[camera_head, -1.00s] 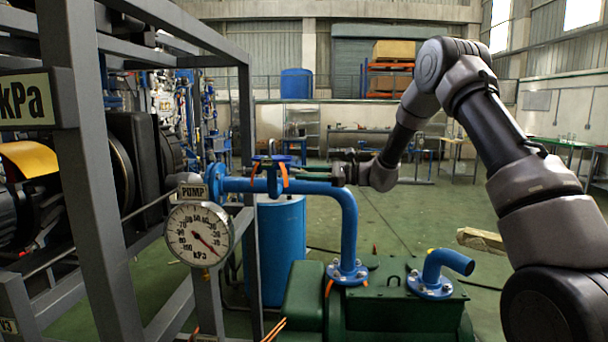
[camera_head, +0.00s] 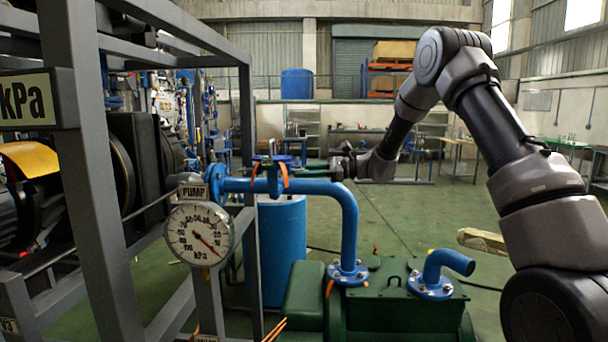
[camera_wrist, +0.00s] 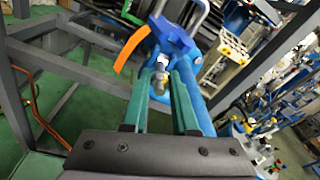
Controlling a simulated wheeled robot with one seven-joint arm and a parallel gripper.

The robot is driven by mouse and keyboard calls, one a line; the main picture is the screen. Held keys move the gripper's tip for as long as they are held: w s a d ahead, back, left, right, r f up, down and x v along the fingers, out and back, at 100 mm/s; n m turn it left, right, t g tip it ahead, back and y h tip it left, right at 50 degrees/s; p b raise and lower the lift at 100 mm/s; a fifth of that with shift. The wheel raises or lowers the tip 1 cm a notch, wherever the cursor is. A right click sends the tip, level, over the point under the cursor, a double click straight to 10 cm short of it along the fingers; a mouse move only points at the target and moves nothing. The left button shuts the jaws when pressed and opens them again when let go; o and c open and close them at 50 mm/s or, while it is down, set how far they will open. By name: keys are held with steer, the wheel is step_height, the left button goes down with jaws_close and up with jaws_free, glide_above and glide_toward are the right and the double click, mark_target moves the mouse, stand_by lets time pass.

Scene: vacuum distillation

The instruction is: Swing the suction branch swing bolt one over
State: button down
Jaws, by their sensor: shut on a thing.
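The suction branch swing bolt (camera_wrist: 160,80), a small metallic stud with a nut, lies between the green fingers of my gripper (camera_wrist: 165,68) in the wrist view. The fingers are shut on it. Past the fingertips is the blue flanged end (camera_wrist: 176,38) of the suction branch, with an orange strap (camera_wrist: 130,46) beside it. In the head view, my gripper (camera_head: 296,166) reaches in from the right, just above the blue suction pipe (camera_head: 348,220) and by the blue branch fitting (camera_head: 271,176). The bolt is too small to make out there.
A grey steel frame (camera_head: 85,150) fills the left side, with a round kPa gauge (camera_head: 199,234) on it. A green pump (camera_head: 385,305) with a short blue outlet elbow (camera_head: 440,268) stands below. A blue drum (camera_head: 280,240) is behind.

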step_height(320, 180, up, 2)
steer(key=h, duration=0.4)
steer(key=shift+a, duration=0.15)
steer(key=shift+a+r+h, duration=0.2)
steer(key=shift+r+h, duration=0.2)
steer(key=shift+h, duration=0.5)
steer(key=shift+a+r+h, duration=0.15)
steer(key=shift+r+h, duration=0.2)
steer(key=shift+h, duration=0.55)
steer(key=c, duration=0.9)
jaws_free()
steer(key=shift+c, duration=0.2)
steer(key=w+v, duration=0.1)
steer(key=v, duration=0.9)
steer(key=shift+s+d+r, duration=0.15)
steer(key=shift+s+r, duration=0.2)
steer(key=shift+r, duration=0.05)
